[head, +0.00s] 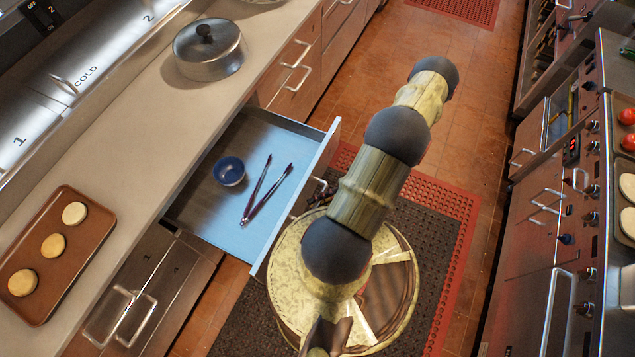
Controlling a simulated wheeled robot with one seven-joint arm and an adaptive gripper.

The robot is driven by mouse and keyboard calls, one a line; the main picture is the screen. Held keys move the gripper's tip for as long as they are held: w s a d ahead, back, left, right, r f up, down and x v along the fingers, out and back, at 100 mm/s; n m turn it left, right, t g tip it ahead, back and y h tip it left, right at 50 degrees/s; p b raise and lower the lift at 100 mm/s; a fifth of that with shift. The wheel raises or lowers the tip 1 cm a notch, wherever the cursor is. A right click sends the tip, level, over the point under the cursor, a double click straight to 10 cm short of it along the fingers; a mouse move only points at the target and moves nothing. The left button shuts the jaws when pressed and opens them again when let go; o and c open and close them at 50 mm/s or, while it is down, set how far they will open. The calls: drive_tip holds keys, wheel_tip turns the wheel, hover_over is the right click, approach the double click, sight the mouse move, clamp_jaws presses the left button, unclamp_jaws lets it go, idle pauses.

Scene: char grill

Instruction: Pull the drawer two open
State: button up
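A drawer (205,205) under the left counter stands well pulled out, with its pale blue inside in view. A small blue bowl (229,171) and a pair of dark tongs (266,192) lie in it. I cannot read a number on this drawer. My gripper (318,192) appears as a small dark shape just outside the drawer's front panel (310,185), near its handle. My own arm hides most of it, so I cannot tell whether its fingers are open or touch the handle.
A lidded metal pot (208,47) and a brown tray (53,255) with several buns stand on the left counter (150,130). Closed drawers with bar handles flank the open one. A grill line (560,230) runs along the right. The tiled aisle (400,35) is clear further ahead.

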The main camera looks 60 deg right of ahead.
drive_tip(key=v, duration=1.2)
idle(0.5)
